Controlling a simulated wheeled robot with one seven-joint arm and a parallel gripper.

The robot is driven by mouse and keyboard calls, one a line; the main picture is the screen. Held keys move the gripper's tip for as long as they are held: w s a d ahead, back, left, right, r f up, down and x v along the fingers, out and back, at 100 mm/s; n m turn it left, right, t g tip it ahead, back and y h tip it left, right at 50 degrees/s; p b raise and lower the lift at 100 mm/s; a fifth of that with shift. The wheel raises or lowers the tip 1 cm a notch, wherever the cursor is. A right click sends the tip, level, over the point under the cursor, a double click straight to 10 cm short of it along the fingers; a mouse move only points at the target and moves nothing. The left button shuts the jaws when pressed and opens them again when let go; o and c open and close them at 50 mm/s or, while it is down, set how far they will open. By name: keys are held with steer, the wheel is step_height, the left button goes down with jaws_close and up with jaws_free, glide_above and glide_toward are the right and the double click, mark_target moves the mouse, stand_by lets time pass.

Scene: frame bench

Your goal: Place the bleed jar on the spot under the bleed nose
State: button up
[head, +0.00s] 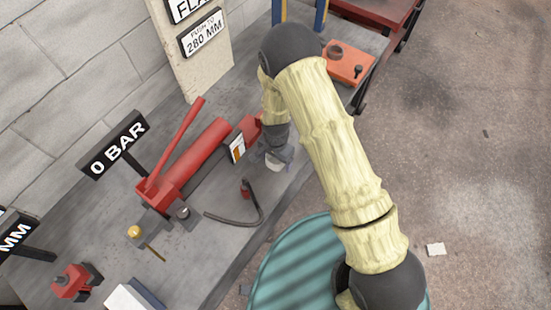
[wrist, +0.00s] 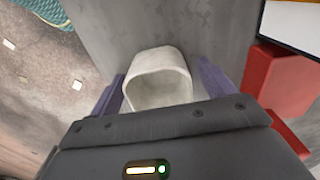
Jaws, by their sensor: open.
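A small whitish jar (wrist: 158,76) with an open mouth stands on the grey bench in the wrist view. My gripper (wrist: 161,90) is open around it, with one purple finger on each side. Whether the fingers touch the jar is unclear. In the head view the jar (head: 274,163) shows only in part below my gripper (head: 279,156), near the bench's right edge. A red hand pump (head: 190,163) lies to the left, with a black hose (head: 245,218) in front. I cannot tell which part is the bleed nose, and no marked spot is clear.
A red block (wrist: 280,85) stands close to the right finger in the wrist view. A "0 BAR" sign (head: 117,145) is behind the pump. An orange tray (head: 348,64) sits at the far end. A teal round top (head: 300,262) lies beyond the bench edge.

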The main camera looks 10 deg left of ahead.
mark_target(276, 163)
steer(key=shift+w, duration=0.1)
steer(key=shift+c, duration=0.4)
steer(key=c, duration=1.1)
step_height(276, 163, up, 10)
steer(key=shift+r+b, duration=0.1)
steer(key=shift+b, duration=0.45)
steer(key=shift+d, duration=0.1)
